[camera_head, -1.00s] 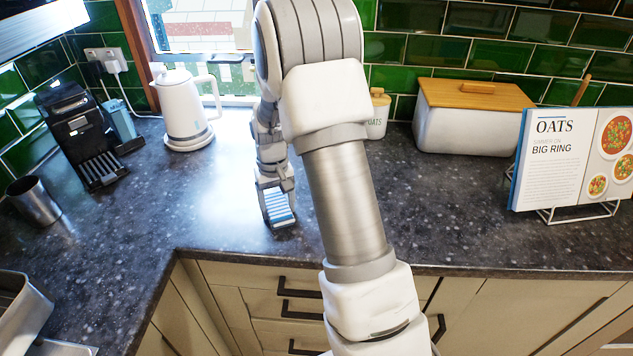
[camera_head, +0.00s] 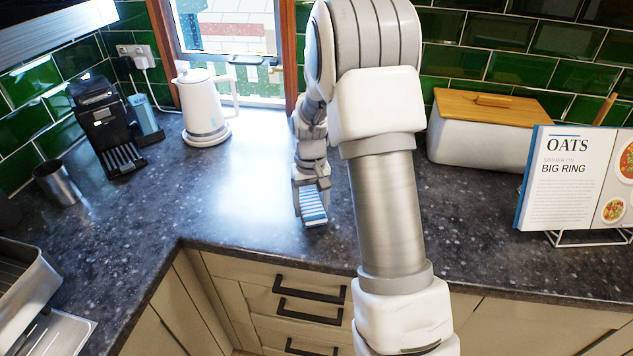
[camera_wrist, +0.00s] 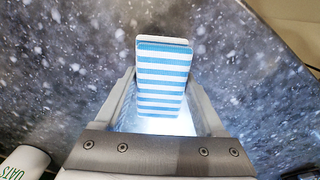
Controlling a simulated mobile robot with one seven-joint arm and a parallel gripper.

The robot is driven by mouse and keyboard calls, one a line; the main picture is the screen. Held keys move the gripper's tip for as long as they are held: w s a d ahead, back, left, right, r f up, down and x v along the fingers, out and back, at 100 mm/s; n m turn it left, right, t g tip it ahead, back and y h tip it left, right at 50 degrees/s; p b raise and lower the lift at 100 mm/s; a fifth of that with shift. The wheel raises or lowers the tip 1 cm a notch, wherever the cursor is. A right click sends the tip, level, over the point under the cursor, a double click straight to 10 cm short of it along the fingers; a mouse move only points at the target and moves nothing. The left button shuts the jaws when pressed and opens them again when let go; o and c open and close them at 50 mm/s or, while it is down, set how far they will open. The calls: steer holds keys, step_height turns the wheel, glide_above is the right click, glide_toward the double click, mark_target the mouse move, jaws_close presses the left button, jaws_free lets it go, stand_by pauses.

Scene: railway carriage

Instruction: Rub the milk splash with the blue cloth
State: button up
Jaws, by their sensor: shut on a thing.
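The blue cloth (camera_head: 313,208), striped blue and white, is folded into a pad and held in my gripper (camera_head: 312,190). In the wrist view the cloth (camera_wrist: 163,75) stands out between the two fingers of my gripper (camera_wrist: 165,108), which is shut on it. The cloth is over the dark speckled countertop (camera_head: 250,215), near its front edge. I cannot tell whether it touches the surface. I cannot make out the milk splash: a bright window glare lies on the counter to the left, and my arm hides part of the counter.
A white kettle (camera_head: 203,108) and a black coffee machine (camera_head: 108,130) stand at the back left. A metal cup (camera_head: 57,184) is at the left. A white bread bin (camera_head: 470,140) and an open cookbook (camera_head: 570,180) are at the right. An oats jar (camera_wrist: 25,162) shows in the wrist view.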

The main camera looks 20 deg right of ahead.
steer(key=shift+a+r, duration=0.15)
steer(key=shift+r, duration=0.6)
steer(key=shift+r+p, duration=1.8)
steer(key=shift+r, duration=0.6)
